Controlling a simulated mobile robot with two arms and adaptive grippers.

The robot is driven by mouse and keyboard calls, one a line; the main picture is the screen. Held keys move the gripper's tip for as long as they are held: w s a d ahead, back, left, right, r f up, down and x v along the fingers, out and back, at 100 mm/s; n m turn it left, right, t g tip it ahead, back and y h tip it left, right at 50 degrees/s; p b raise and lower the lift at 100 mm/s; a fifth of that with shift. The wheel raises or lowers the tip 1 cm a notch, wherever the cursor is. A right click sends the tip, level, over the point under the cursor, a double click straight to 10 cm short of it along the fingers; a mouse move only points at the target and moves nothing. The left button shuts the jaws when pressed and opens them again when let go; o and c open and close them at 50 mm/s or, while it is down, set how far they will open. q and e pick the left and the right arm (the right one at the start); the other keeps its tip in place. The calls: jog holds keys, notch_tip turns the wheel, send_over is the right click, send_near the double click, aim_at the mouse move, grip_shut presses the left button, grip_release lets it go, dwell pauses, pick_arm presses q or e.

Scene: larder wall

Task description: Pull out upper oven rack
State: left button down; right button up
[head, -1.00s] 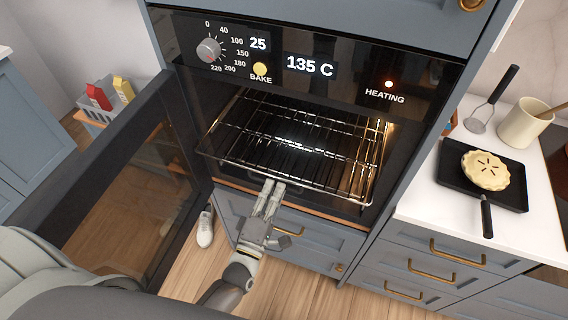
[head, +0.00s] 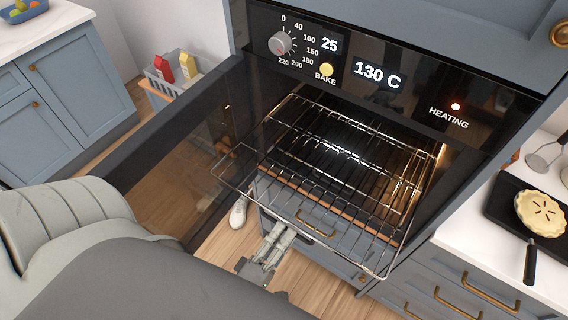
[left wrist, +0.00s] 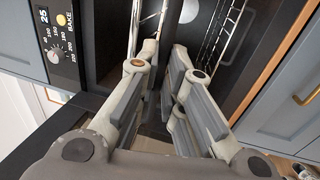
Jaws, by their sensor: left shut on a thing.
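The upper oven rack (head: 335,195), a shiny wire grid, sticks well out of the open oven (head: 345,135) in the head view, its rear part still inside. My left gripper (head: 282,232) is at the rack's front edge, below the oven opening, and is shut on the front wire. In the left wrist view the gripper's fingers (left wrist: 168,75) point towards the oven, with rack wires (left wrist: 215,35) beyond them. The exact grip on the wire is hidden there. My right gripper is not in view.
The oven door (head: 185,150) hangs open at the left of the rack. Drawers (head: 310,215) lie below the oven. A grey basket (head: 172,82) with cartons stands behind the door.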

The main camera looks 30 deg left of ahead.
pick_arm(q)
jog(key=c, duration=1.8)
grip_release()
jog(key=s, duration=0.4)
jog(key=s+f, duration=0.1)
jog(key=s, duration=0.3)
jog(key=s+f, duration=0.1)
jog(key=s, duration=0.2)
jog(key=shift+s+a+f, duration=0.2)
jog(key=shift+s, duration=0.2)
